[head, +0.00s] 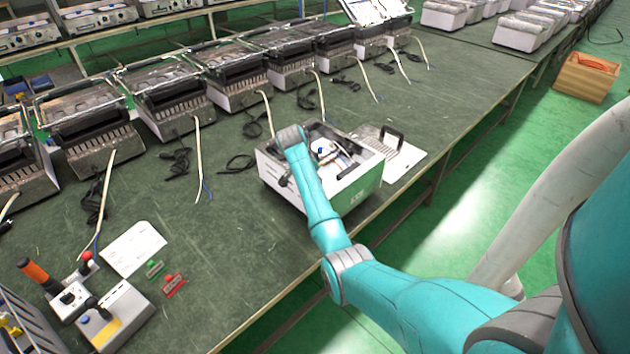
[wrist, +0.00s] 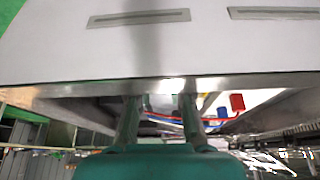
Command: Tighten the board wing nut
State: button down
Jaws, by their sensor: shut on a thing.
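The open appliance housing (head: 345,196), a white box, stands near the table's front edge in the head view. My arm reaches over it from the right, and the forearm's end and wrist cover its left part. In the wrist view, the two fingers of my gripper (wrist: 160,100) reach past the metal edge of a white slotted panel (wrist: 150,50) into the housing. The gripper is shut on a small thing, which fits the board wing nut. The nut itself and the fingertips are hidden behind the edge. Red and blue wires (wrist: 185,121) and a red part (wrist: 237,103) lie beside the fingers.
A white panel with a black handle (head: 388,136) lies right of the housing. Several similar appliances with loose cords line the table behind. A control box (head: 122,314), a white sheet (head: 132,249) and a red clip (head: 174,285) lie at left. The table centre-left is clear.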

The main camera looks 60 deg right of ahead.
jog(key=m, duration=0.2)
jog(key=m+g, duration=0.1)
jog(key=m, duration=0.1)
jog(key=shift+w+m+g+y, duration=0.15)
jog(key=shift+m+g+y, duration=0.15)
jog(key=shift+y, duration=0.1)
jog(key=m+y, duration=0.1)
jog(key=m, duration=0.2)
jog(key=shift+w+d+m+g, duration=0.1)
jog(key=shift+d+m+g, duration=0.05)
jog(key=shift+m+g, duration=0.25)
jog(key=m+y, duration=0.1)
jog(key=m, duration=0.1)
jog(key=m+g, duration=0.1)
jog(key=m, duration=0.1)
jog(key=shift+d+y, duration=0.15)
jog(key=shift+y, duration=0.25)
jog(key=shift+d+m+y, duration=0.1)
jog(key=shift+m+y, duration=0.5)
jog(key=shift+m, duration=1.2)
jog(key=shift+f, duration=0.1)
jog(key=c, duration=1.1)
grip_release()
